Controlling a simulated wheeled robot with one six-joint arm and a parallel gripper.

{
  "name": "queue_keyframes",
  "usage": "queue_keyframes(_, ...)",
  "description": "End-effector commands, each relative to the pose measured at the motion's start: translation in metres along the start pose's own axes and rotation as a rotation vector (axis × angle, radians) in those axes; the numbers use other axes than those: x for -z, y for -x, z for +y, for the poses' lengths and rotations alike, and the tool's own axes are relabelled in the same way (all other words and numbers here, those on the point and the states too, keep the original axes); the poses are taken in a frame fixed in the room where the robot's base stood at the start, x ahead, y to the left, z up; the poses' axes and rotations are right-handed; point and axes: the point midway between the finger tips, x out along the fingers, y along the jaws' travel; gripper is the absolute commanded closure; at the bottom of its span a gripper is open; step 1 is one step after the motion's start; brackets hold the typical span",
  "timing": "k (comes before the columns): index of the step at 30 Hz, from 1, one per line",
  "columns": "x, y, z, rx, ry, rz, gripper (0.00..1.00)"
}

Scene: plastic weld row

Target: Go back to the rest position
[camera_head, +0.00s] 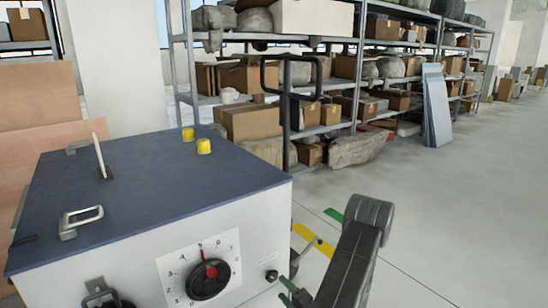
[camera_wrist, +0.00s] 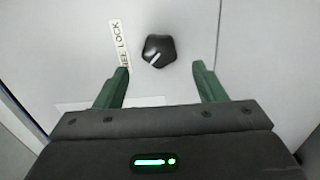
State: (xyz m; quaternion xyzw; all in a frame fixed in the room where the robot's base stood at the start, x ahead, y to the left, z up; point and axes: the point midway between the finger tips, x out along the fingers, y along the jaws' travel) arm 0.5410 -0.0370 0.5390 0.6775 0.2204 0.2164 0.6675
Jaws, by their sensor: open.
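My gripper (camera_wrist: 160,70) is open, its two green fingers spread apart with nothing between them. In the wrist view a small black knob (camera_wrist: 158,51) with a white pointer line shows just past the fingertips, roughly centred between them, on a pale panel. A label ending in "LOCK" (camera_wrist: 119,44) is beside the knob. In the head view my gripper (camera_head: 287,287) is low at the right front of the white machine (camera_head: 255,232), close to the small black knob (camera_head: 272,276). Whether a finger touches the panel cannot be told.
The machine's dark blue top carries yellow caps (camera_head: 204,146), a white lever (camera_head: 99,156) and metal handles (camera_head: 82,221). A large dial (camera_head: 208,279) is on its front. A black handle frame (camera_head: 291,80) stands behind. Shelves (camera_head: 355,60) line the back; floor (camera_head: 460,210) at right is clear.

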Motion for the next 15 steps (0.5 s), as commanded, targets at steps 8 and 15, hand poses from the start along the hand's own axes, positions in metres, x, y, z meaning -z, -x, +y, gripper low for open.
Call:
queue_keyframes(8, -0.001, 0.049, 0.0, 0.001, -0.003, -0.005, 0.36)
queue_keyframes(15, -0.001, 0.084, 0.0, 0.0, -0.002, -0.005, 0.36)
